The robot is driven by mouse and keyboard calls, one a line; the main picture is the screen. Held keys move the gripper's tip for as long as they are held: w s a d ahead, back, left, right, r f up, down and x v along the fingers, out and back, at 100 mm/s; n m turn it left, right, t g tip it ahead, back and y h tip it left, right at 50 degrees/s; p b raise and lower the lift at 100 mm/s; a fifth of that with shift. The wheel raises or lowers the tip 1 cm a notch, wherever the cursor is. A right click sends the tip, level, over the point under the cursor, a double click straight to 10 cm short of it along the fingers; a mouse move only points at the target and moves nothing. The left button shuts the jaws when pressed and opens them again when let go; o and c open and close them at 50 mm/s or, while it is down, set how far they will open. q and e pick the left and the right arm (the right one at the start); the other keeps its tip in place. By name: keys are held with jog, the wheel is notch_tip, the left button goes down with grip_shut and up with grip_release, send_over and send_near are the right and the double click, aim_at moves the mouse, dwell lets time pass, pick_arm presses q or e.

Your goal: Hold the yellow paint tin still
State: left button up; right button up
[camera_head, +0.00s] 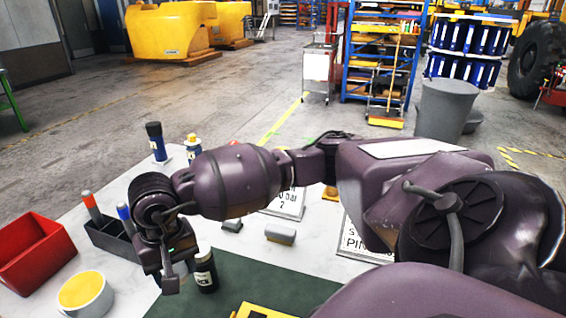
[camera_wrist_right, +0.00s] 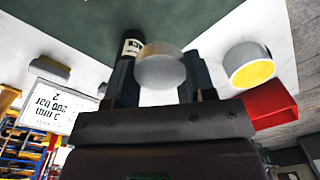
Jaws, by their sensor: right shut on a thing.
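The yellow paint tin (camera_head: 85,292) is a short white round tin with yellow in its top. It stands upright on the white table at the near left, and it also shows in the right wrist view (camera_wrist_right: 250,68). My right gripper (camera_head: 168,280) points down to the right of it, apart from it. In the right wrist view my right gripper (camera_wrist_right: 157,82) is shut on a different pale round tin (camera_wrist_right: 160,70) with a grey top. In the head view that tin is hidden behind the gripper. My left gripper is not in view.
A black labelled jar (camera_head: 206,272) stands just right of the gripper. A red bin (camera_head: 35,255) and a dark holder with markers (camera_head: 108,236) are at the left. A grey block (camera_head: 280,235) lies behind the green mat (camera_head: 250,283).

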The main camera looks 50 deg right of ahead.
jog(key=s+a+r+m, duration=0.2)
jog(key=s+r+m, duration=0.2)
jog(key=m, duration=0.2)
jog(key=shift+s+a+m+p, duration=0.15)
jog(key=shift+s+m+p, duration=0.15)
jog(key=shift+p, duration=0.05)
notch_tip(320, 180, down, 20)
jog(key=shift+f, duration=0.1)
dwell(0.4)
jog(key=o, duration=1)
jog(key=shift+p, duration=0.3)
notch_tip(320, 180, up, 12)
jog(key=shift+b, duration=0.35)
